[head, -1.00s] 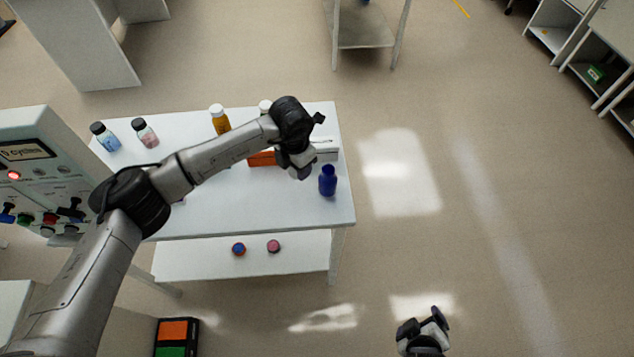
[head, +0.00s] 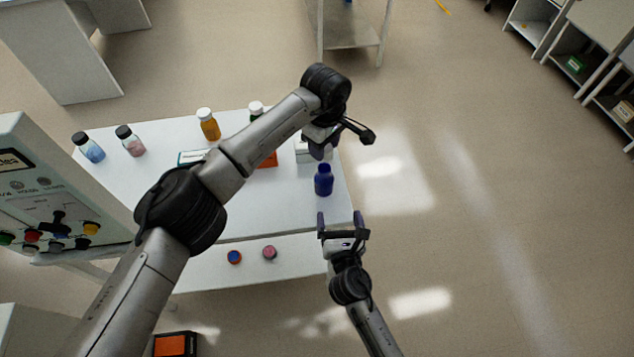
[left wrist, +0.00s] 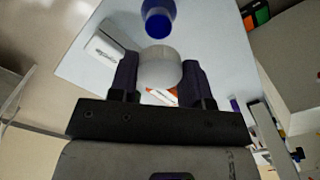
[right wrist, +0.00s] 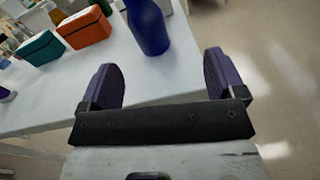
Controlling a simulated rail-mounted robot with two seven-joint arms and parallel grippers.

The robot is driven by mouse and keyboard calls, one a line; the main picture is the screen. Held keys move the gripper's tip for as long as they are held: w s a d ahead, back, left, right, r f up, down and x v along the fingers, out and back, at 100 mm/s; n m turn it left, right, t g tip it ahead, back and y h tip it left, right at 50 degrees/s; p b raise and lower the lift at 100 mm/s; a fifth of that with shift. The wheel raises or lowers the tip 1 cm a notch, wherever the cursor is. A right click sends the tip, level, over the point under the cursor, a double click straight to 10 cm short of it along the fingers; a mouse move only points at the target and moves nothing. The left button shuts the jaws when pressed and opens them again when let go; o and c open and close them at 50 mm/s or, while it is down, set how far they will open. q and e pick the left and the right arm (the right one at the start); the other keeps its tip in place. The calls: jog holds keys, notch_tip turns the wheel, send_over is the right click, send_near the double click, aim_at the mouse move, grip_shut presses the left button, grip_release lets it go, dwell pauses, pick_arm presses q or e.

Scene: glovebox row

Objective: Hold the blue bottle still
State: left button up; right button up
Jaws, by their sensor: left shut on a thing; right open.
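The blue bottle (head: 323,182) stands upright near the right edge of the white table, its top uncovered. My left gripper (head: 320,148) is above and just behind it in the head view. In the left wrist view it is shut on a pale round cap-like thing (left wrist: 160,68), with the blue bottle (left wrist: 158,22) beyond, apart from it. My right gripper (head: 342,220) is open and empty, low at the table's front right edge. In the right wrist view its fingers point towards the blue bottle (right wrist: 148,25), which stands ahead of them, not between them.
An orange box (right wrist: 85,27), a teal box (right wrist: 40,49) and a white box (left wrist: 104,46) stand on the table. Several other bottles stand farther back, including an amber one (head: 208,126). A control panel (head: 50,195) is at left. Open floor lies right.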

aim_at(326, 187)
pick_arm(q)
jog(key=shift+d+r+m, duration=0.1)
jog(key=shift+d+m, duration=0.1)
jog(key=shift+m, duration=0.4)
pick_arm(e)
jog(key=shift+w+a+r+n+y, duration=0.15)
jog(key=shift+a+n+y, duration=0.1)
jog(key=shift+a+n, duration=0.3)
jog(key=shift+w+a+n+y, duration=0.1)
jog(key=shift+a+n+y, duration=0.15)
jog(key=shift+a+n, duration=0.25)
jog(key=shift+w+d, duration=0.1)
jog(key=x, duration=1.1)
jog(key=shift+w+r, duration=0.1)
jog(key=shift+w, duration=0.35)
jog(key=shift+c, duration=0.3)
jog(key=c, duration=1.3)
pick_arm(q)
jog(key=shift+f, duration=2.5)
pick_arm(e)
jog(key=shift+c, duration=0.2)
pick_arm(q)
jog(key=shift+f, duration=0.1)
jog(key=shift+f, duration=0.8)
